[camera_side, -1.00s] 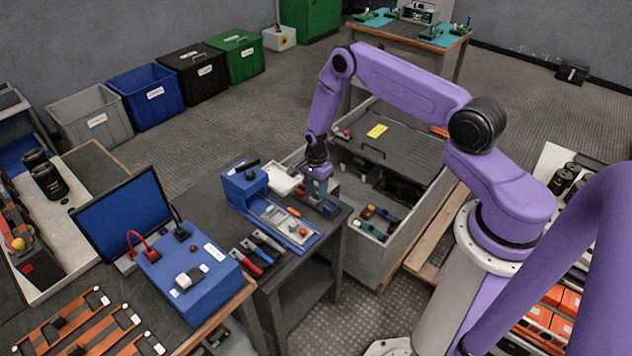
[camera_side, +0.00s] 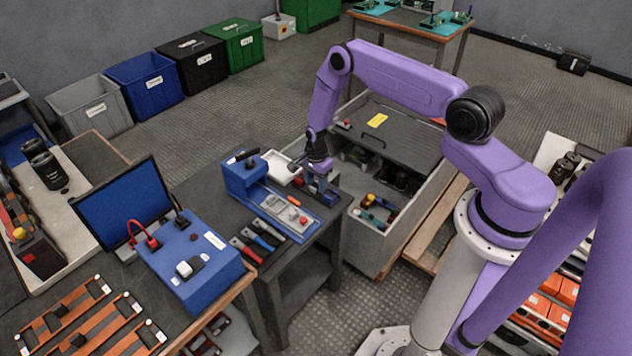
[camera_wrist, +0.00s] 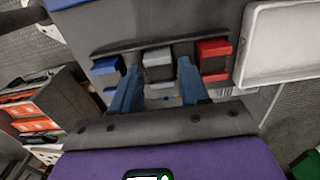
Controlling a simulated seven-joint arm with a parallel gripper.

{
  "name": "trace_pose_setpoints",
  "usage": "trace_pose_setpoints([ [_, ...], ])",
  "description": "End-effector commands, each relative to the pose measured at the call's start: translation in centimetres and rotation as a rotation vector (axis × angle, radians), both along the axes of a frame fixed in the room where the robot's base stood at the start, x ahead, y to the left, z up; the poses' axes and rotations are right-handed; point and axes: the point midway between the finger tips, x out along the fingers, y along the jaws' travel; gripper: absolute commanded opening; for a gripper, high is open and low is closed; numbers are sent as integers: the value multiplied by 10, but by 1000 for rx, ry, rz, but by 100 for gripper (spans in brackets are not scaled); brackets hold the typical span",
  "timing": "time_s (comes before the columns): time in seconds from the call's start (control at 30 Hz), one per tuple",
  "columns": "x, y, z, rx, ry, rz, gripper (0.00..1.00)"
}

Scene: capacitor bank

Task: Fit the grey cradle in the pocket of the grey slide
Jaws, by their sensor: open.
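The grey cradle (camera_wrist: 158,73) appears in the wrist view in a dark rack, between a blue piece (camera_wrist: 106,66) and a red piece (camera_wrist: 214,50). My gripper (camera_wrist: 157,68) is open, with one bluish finger on each side of the grey cradle in the picture. I cannot tell whether the fingers touch it. In the side view my gripper (camera_side: 319,181) points down over the rack, and the cradle is too small and covered to make out. The grey slide (camera_side: 281,208) lies on a blue base on the dark table, left of my gripper. Its pocket is not clear.
A white tray (camera_side: 281,167) lies close to my gripper, and at the right in the wrist view (camera_wrist: 284,45). A blue block (camera_side: 242,178) stands at the slide's left end. A large grey crate (camera_side: 376,240) stands right of the table.

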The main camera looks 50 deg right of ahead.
Motion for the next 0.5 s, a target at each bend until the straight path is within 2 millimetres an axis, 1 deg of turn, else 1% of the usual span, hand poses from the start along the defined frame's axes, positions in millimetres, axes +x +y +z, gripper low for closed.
trace_pose_setpoints([
  [0.03, 0, 0, 0, 0, 0, 0, 45],
  [0.07, 0, 0, 0, 0, 0, 0, 41],
  [0.1, 0, 0, 0, 0, 0, 0, 28],
  [0.17, 0, 0, 0, 0, 0, 0, 9],
  [0.2, 0, 0, 0, 0, 0, 0, 5],
  [0.5, 0, 0, 1, 0, 0, 0, 5],
])
